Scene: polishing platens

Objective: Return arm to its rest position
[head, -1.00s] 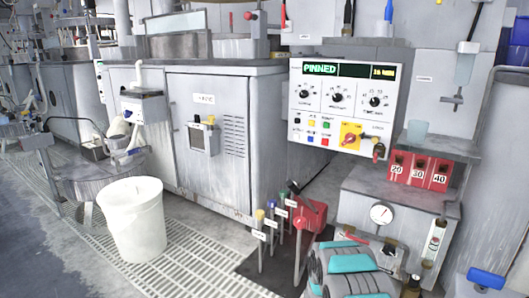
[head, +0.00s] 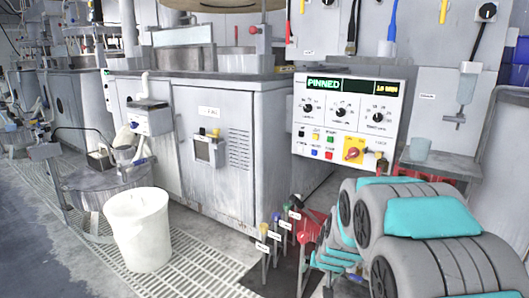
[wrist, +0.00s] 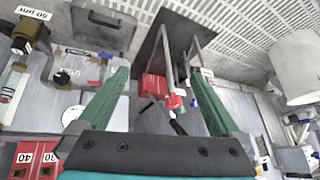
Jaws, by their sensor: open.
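My gripper (wrist: 159,72) shows in the wrist view with its two green fingers spread wide apart and nothing between them. Beyond the gap lie a dark floor mat, a red box (wrist: 152,86) and levers, all apart from the fingers. In the head view my grey and teal arm links fill the lower right, raised in front of the control panel's (head: 345,118) lower right side. The gripper itself cannot be made out in the head view.
A white bucket (head: 138,228) stands on the floor grating at left, beside a grey cabinet (head: 213,165). Labelled levers (head: 264,245) rise from the floor left of my arm. Red numbered blocks (wrist: 35,160) show in the wrist view.

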